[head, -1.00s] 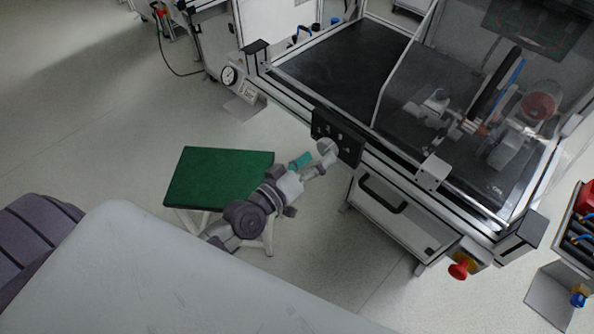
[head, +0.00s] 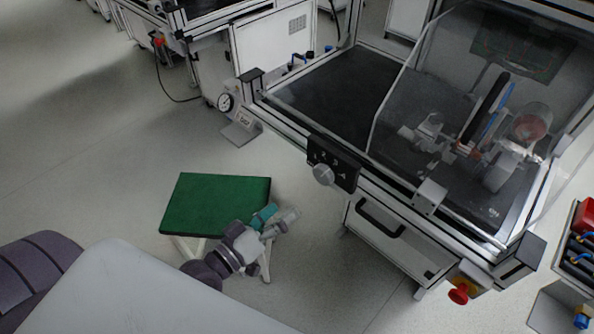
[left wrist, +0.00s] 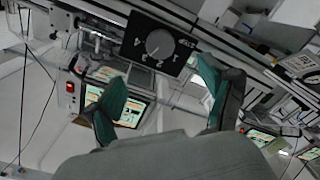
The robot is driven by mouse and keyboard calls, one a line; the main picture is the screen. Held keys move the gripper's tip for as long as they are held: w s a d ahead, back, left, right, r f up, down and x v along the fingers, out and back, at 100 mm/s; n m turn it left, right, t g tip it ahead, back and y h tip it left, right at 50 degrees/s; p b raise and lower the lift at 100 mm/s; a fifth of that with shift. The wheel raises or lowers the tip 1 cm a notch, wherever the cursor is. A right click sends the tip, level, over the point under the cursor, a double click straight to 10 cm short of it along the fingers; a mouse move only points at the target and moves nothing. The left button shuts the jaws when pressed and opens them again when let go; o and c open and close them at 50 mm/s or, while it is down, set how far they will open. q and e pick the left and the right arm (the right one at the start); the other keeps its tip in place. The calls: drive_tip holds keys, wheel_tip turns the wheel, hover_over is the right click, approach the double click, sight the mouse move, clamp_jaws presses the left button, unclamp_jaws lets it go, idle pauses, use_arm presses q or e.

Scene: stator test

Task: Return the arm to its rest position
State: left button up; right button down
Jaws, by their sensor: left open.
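My left gripper (head: 280,216) is in the head view, over the right front corner of the green-topped stool (head: 215,203). It is apart from the test bench and holds nothing that I can see. In the left wrist view its two green-padded fingers (left wrist: 160,105) stand apart with nothing between them. Beyond them is the black panel with a round grey selector knob (left wrist: 159,44) and numbers around it. The same knob (head: 323,174) shows in the head view on the bench's front rail, clear of the gripper. My right gripper is not in view.
The test bench (head: 395,185) stands to the right, with a clear cover over its machinery. A red emergency button (head: 459,292) sticks out at its front corner. Open floor (head: 110,150) lies left of the stool.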

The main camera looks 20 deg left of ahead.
use_arm(q)
drive_tip(key=s+a+f+m+g+y, duration=0.1)
drive_tip(key=s+a+f+g+y, duration=0.15)
drive_tip(key=f, duration=0.85)
drive_tip(key=s+a+f+m+g+y, duration=0.1)
drive_tip(key=s+a+f+g, duration=0.15)
drive_tip(key=f, duration=0.85)
drive_tip(key=s+a+f+m+g+y, duration=0.1)
drive_tip(key=s+a+f+g, duration=0.15)
drive_tip(key=f, duration=0.85)
drive_tip(key=s+d+f+m+g+y, duration=0.1)
drive_tip(key=s+f+g, duration=0.3)
drive_tip(key=s+f, duration=0.4)
drive_tip(key=s+d+f+m+g, duration=0.2)
drive_tip(key=s+f+g, duration=0.2)
drive_tip(key=s+f, duration=0.4)
drive_tip(key=s+p, duration=0.1)
drive_tip(key=s, duration=0.6)
drive_tip(key=shift+s+d+m+y, duration=0.15)
drive_tip(key=shift+s+m+y, duration=0.1)
drive_tip(key=shift+m+y, duration=0.1)
drive_tip(key=shift+g, duration=0.25)
